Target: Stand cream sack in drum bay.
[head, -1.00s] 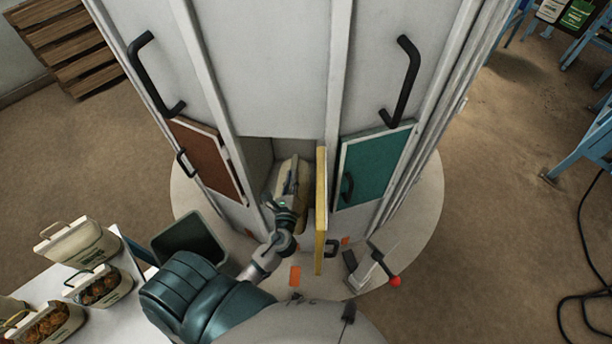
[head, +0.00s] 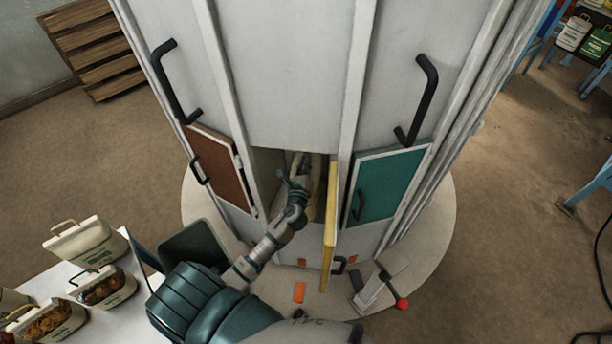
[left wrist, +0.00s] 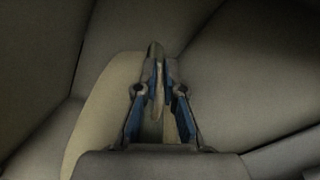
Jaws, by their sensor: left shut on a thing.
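The cream sack (head: 319,181) is inside the open bay of the large grey drum (head: 275,75), mostly hidden by my arm and the bay's walls. My left gripper (head: 301,178) reaches into this bay and is shut on the sack's top. The left wrist view shows the fingers (left wrist: 158,90) closed on the handle or top edge, with the cream sack body (left wrist: 100,120) beneath. The bay's yellow-edged door (head: 329,225) stands open on the right. I cannot tell whether the sack's base touches the bay floor. My right gripper is not in view.
A brown door (head: 214,165) and a teal door (head: 387,188) are shut either side of the bay. Several sacks, one cream (head: 85,242), stand on a white table (head: 55,280) at left. A red-knobbed lever (head: 402,304) stands at the drum's front right.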

